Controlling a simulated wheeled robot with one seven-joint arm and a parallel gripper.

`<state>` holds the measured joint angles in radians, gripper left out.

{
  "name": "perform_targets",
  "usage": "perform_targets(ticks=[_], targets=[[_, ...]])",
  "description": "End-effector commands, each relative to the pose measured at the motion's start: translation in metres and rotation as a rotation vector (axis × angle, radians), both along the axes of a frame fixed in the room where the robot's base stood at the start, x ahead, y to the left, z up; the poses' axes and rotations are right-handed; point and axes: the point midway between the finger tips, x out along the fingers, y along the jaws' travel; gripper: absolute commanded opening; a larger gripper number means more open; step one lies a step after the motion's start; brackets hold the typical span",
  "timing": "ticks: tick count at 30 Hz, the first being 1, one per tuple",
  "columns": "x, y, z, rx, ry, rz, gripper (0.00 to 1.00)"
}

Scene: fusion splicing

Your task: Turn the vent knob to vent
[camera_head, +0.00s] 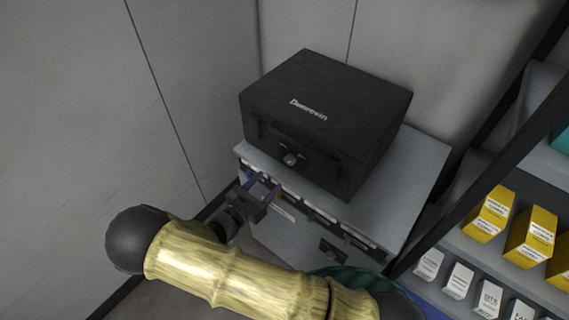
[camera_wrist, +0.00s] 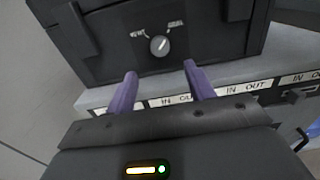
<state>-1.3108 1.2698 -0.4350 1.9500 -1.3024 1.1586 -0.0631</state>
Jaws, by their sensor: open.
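The vent knob (camera_head: 290,159) is a small round grey knob on the front of a black box marked "Dunrevin" (camera_head: 330,115). In the wrist view the knob (camera_wrist: 159,46) sits between two white labels, one at its upper left and one at its upper right, too small to read surely. Its pointer line tilts toward the upper right label. My gripper (camera_head: 267,190) is open and empty, below and in front of the box's front face. In the wrist view its two purple fingers (camera_wrist: 158,88) point toward the box, below the knob and apart from it.
The box stands on a grey cabinet (camera_head: 425,165) with "IN OUT" labels along its front edge. A shelf at the right holds yellow boxes (camera_head: 490,213) and small white boxes (camera_head: 459,279). Grey walls stand behind and at the left.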

Motion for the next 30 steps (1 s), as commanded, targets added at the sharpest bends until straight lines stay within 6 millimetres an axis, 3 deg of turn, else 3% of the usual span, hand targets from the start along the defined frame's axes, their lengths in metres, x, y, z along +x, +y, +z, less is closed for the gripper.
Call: perform_targets(ticks=[15, 26, 30], targets=[[0.066, -0.052, 0.001, 0.0, 0.0, -0.002, 0.54], [0.072, -0.056, 0.0, 0.001, 0.001, 0.0, 0.54], [0.072, -0.056, 0.0, 0.0, 0.0, 0.0, 0.3]])
